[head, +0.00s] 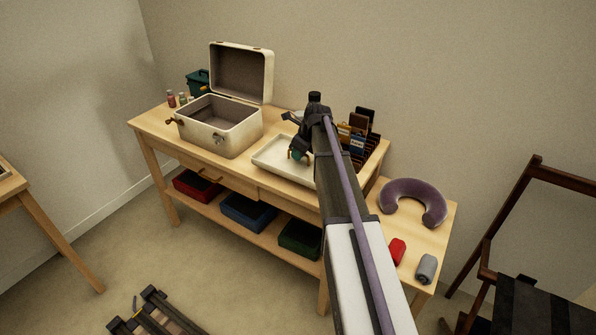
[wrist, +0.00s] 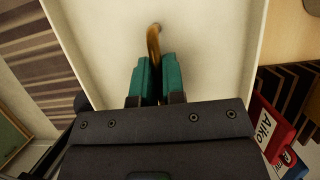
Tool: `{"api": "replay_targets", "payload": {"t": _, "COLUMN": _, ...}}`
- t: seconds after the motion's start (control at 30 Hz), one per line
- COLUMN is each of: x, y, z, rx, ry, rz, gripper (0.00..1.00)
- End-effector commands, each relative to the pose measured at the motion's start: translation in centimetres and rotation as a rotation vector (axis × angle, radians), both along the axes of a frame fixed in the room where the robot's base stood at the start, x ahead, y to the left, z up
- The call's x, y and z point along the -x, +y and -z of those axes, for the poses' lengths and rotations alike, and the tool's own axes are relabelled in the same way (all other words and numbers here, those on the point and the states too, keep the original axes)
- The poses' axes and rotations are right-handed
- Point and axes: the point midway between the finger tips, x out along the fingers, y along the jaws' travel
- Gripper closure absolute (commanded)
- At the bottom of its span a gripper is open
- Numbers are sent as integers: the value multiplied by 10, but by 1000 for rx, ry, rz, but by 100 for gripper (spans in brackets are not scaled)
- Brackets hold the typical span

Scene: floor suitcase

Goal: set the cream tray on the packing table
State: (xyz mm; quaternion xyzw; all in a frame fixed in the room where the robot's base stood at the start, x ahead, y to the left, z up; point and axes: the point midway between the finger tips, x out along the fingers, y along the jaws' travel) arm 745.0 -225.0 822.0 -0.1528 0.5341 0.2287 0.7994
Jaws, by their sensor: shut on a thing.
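The cream tray (head: 268,158), shallow with a raised rim, is at the right half of the packing table (head: 160,118), near its front edge. I cannot tell whether its underside touches the tabletop. My gripper (head: 298,156) is over the tray, pointing down. In the wrist view, the teal fingertips of my gripper (wrist: 157,80) are closed on a tan loop (wrist: 154,42) that stands up from the floor of the cream tray (wrist: 205,50). My arm hides the tray's right side in the head view.
An open cream suitcase (head: 222,130) stands left of the tray. A rack with dark dividers and tags (head: 357,140) is close on the right. A lower side table holds a purple neck pillow (head: 412,196), a red item (head: 397,250) and a grey roll (head: 427,268).

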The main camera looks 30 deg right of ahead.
Motion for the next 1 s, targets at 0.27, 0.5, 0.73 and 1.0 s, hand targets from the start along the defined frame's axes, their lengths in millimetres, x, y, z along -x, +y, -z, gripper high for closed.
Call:
{"api": "replay_targets", "payload": {"t": 0.27, "x": 0, "y": 0, "z": 40, "rx": 0, "ry": 0, "rz": 0, "gripper": 100}}
{"api": "replay_targets", "payload": {"t": 0.5, "x": 0, "y": 0, "z": 38, "rx": 0, "ry": 0, "rz": 0, "gripper": 100}}
{"api": "replay_targets", "payload": {"t": 0.73, "x": 0, "y": 0, "z": 39, "rx": 0, "ry": 0, "rz": 0, "gripper": 76}}
{"api": "replay_targets", "payload": {"t": 1.0, "x": 0, "y": 0, "z": 39, "rx": 0, "ry": 0, "rz": 0, "gripper": 64}}
